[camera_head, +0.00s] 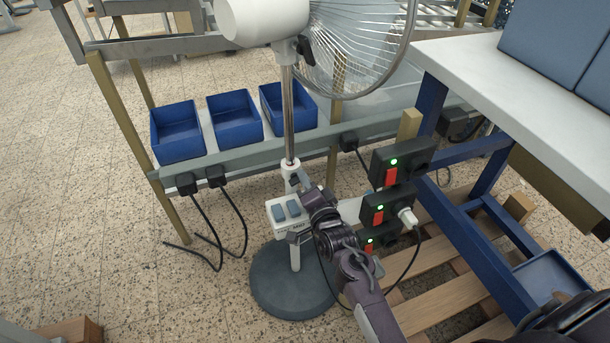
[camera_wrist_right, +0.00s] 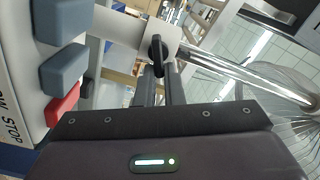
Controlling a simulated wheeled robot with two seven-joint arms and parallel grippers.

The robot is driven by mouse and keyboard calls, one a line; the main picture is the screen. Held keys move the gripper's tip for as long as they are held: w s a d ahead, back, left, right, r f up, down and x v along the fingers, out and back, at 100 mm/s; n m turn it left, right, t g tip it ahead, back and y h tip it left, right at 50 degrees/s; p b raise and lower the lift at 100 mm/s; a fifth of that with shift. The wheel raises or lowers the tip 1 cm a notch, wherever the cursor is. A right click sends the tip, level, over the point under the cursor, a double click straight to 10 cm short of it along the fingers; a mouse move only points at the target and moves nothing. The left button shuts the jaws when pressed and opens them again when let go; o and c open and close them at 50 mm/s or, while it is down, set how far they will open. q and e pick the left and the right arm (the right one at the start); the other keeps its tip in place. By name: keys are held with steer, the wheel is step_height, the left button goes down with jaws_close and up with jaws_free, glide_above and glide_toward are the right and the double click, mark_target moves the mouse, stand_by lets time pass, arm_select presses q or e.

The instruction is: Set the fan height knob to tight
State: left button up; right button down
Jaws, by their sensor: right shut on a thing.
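A white standing fan (camera_head: 262,18) stands on a round dark base (camera_head: 268,285), with a chrome pole (camera_head: 288,115) rising from its white collar. The black fan height knob (camera_wrist_right: 157,50) sits on that collar (camera_wrist_right: 118,30) in the right wrist view. My right gripper (camera_wrist_right: 160,80) has its two fingers close together on the knob, shut on it. In the head view my right gripper (camera_head: 303,192) is at the collar, just above the button box (camera_head: 282,224), and hides the knob. Whether the knob is tight or loose cannot be told. My left gripper is not in view.
Blue bins (camera_head: 178,135) sit on a rack behind the fan. Black socket boxes (camera_head: 392,162) with green lights and cables stand close right of my arm. A blue-legged white table (camera_head: 500,75) and a wooden pallet (camera_head: 450,300) are to the right. Floor at left is mostly clear.

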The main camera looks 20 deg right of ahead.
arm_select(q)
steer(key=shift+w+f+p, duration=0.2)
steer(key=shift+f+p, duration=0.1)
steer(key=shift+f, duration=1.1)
arm_select(e)
steer(key=shift+s+a+f+m, duration=0.1)
steer(key=shift+a+f+m, duration=0.15)
steer(key=shift+f+m, duration=0.25)
steer(key=shift+r, duration=0.1)
steer(key=c, duration=1.7)
jaws_free()
steer(key=shift+o, duration=0.8)
steer(key=shift+r, duration=0.1)
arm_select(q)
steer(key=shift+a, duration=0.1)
arm_select(e)
steer(key=shift+r, duration=0.1)
